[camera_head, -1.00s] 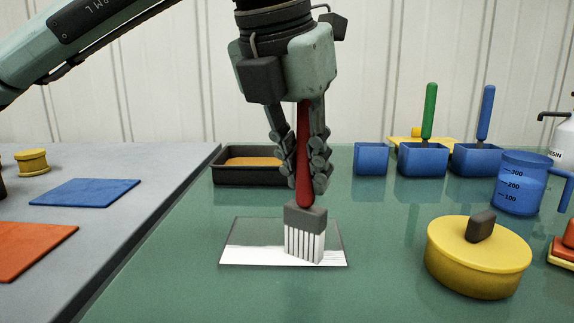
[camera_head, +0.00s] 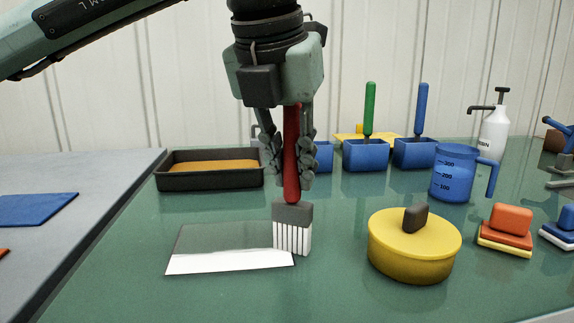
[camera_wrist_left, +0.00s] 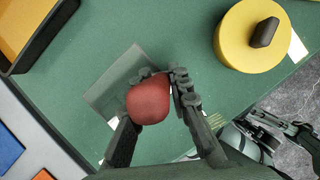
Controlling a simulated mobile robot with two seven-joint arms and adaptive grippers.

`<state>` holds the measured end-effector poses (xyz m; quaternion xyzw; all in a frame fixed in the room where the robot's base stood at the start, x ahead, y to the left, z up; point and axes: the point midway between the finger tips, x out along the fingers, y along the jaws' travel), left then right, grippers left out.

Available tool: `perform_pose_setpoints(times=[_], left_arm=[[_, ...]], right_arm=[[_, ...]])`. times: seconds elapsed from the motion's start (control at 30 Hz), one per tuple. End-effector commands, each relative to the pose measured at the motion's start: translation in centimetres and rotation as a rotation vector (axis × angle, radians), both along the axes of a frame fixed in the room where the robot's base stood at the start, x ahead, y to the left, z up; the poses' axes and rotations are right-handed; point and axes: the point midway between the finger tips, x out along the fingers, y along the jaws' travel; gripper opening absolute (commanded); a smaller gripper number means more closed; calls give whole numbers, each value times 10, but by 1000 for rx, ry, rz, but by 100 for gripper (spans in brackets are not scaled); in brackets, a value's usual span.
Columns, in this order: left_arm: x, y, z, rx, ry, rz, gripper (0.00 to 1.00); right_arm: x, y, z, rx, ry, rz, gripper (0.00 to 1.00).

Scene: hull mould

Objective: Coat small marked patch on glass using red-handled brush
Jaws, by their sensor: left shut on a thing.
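My left gripper (camera_head: 288,165) points down and is shut on the red handle of the brush (camera_head: 291,218). The brush is upright, with a grey ferrule and white bristles pointing down. The bristles are at the right edge of the glass plate (camera_head: 215,240); I cannot tell whether they touch it. The plate lies flat on the green table and has a bright white band along its near edge; I cannot tell whether that is a mark, coating or reflection. In the left wrist view the red handle end (camera_wrist_left: 149,101) hides part of the plate (camera_wrist_left: 108,88). My right gripper (camera_wrist_left: 300,130) seems to show there, unclear.
A black tray with orange-brown content (camera_head: 210,181) is behind the plate. A yellow lidded tin (camera_head: 410,262) stands right of the brush. Blue pots (camera_head: 366,157) with green and blue handles, a blue jug (camera_head: 453,180) and a white pump bottle (camera_head: 494,135) stand farther back. The near table is clear.

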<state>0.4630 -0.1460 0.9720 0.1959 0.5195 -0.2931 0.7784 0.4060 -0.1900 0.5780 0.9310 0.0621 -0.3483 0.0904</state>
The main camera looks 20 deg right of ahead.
Motion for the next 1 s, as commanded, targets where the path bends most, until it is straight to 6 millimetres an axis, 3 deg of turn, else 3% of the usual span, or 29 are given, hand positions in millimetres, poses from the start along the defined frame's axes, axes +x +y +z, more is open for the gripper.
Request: perform_pose_setpoints(times=[0.2, 0.47, 1.0], left_arm=[[21, -4, 1, 2, 1, 4, 0], [26, -4, -1, 2, 0, 1, 0], [33, 37, -1, 2, 0, 2, 0]], right_arm=[[0, 0, 7, 0, 0, 0, 63], [0, 0, 7, 0, 0, 0, 63], [0, 0, -9, 0, 0, 0, 63]])
